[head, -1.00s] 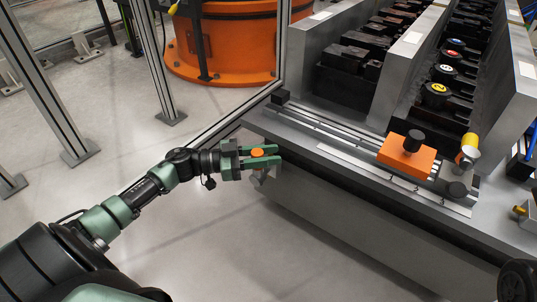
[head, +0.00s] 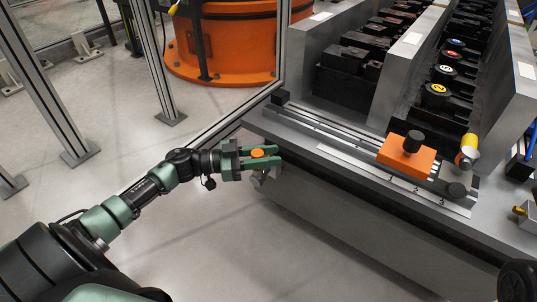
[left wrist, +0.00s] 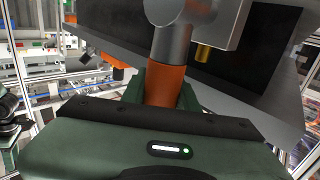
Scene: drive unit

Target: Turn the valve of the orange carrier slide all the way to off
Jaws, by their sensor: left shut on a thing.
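The valve has an orange handle (head: 257,153) at the front left corner of the metal bench, with a grey metal body (head: 262,174) partly hidden below it. My left gripper (head: 262,156) is shut on the orange handle, one green finger on each side. In the left wrist view the orange handle (left wrist: 164,86) stands at the fingers, joined to a grey metal body (left wrist: 172,40) above it. The fingertips are mostly hidden there. The orange carrier slide (head: 406,155), with a black knob on top, sits on the rail towards the right. My right gripper is not seen.
The metal rail (head: 335,133) runs along the bench's front ledge. An aluminium frame post (head: 152,62) and a large orange base (head: 222,40) are at the back left. The floor in front is clear.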

